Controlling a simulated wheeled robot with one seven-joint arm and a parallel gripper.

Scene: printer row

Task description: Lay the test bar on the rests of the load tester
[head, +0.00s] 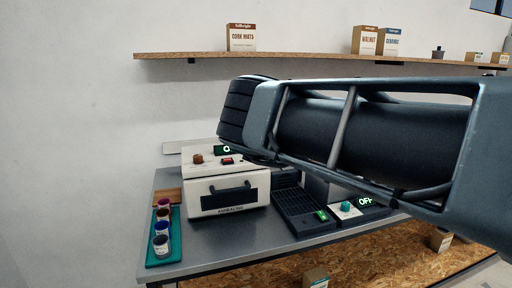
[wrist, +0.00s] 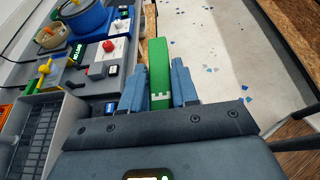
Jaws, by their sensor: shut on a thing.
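My gripper (wrist: 158,85) is shut on a green bar (wrist: 158,62), seen in the wrist view. One blue-grey finger lies on each side of the bar. The bar points away from the gripper and has a small white mark near its base. What lies under the bar is hard to tell. In the head view my own arm crosses the right half, and the gripper and bar do not show. I cannot make out the load tester or its rests with certainty in either view.
A metal bench (head: 230,238) carries a white box-shaped machine (head: 228,193), a black slotted unit (head: 301,212) and a teal tray (head: 163,262) of jars. The wrist view shows a red-knobbed device (wrist: 100,60), a blue pot (wrist: 82,18) and a grey tray (wrist: 67,112) at left.

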